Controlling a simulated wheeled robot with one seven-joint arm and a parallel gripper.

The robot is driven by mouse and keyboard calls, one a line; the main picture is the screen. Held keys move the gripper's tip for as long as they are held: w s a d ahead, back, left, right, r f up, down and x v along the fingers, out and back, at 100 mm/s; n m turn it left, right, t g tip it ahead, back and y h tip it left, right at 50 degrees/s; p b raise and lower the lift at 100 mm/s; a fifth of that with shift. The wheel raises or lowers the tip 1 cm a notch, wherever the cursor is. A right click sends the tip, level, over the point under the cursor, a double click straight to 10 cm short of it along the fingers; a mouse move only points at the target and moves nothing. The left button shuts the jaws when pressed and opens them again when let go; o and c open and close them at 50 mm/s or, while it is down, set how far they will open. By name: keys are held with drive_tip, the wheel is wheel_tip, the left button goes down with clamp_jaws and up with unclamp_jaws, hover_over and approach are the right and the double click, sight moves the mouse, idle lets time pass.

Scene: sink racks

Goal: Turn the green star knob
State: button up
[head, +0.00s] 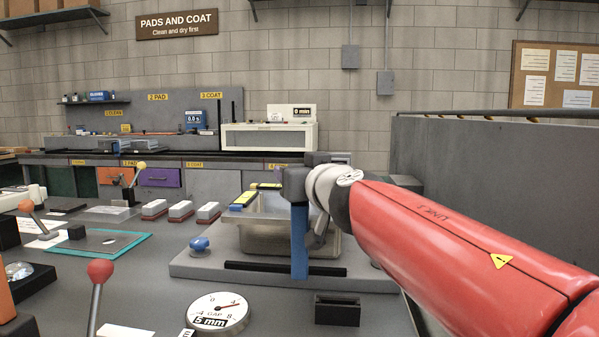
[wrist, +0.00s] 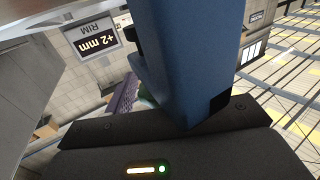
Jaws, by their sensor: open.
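I cannot make out a green star knob in either view; it may be hidden behind my gripper and arm. My gripper (head: 300,266) hangs with a blue finger pointing down in front of the metal basin (head: 256,240). The basin is on a grey base plate (head: 200,268). In the wrist view a blue finger (wrist: 190,60) fills the middle, with nothing seen held against it. The other finger is not clearly seen. A display reading "+2 mm RIM" (wrist: 94,43) shows upside down at upper left of the wrist view.
A blue knob (head: 200,245) stands left of the basin. A red ball lever (head: 100,271) rises at front left. Several grey-and-red blocks (head: 181,210) stand behind.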

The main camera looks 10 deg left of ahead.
drive_tip(key=v, duration=0.7)
drive_tip(key=shift+s+d, duration=0.15)
drive_tip(key=shift+s, duration=0.15)
